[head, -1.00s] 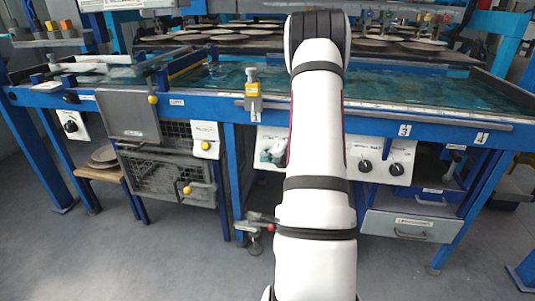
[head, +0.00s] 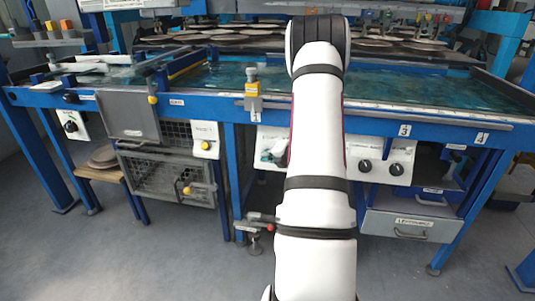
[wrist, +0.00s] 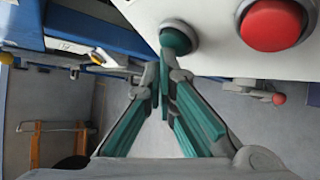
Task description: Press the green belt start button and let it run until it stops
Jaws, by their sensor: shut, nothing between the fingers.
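The green button (wrist: 178,38) is on a white control panel (wrist: 215,55) in the wrist view, left of a large red button (wrist: 272,24). My gripper (wrist: 163,72) is shut and empty, its teal-padded fingers meeting in a point. The fingertips overlap the lower left edge of the green button in the picture; I cannot tell whether they touch or press it. In the head view my gripper (head: 274,152) shows partly beside my white arm, in front of the white panel (head: 262,135). My arm hides the buttons there.
The blue machine frame (head: 370,122) runs across the view above the panel. Plates (head: 230,38) lie on the dark belt behind. Black knobs (head: 397,169) sit right of my arm, and a wire cage (head: 165,175) stands left. The grey floor (head: 150,255) in front is clear.

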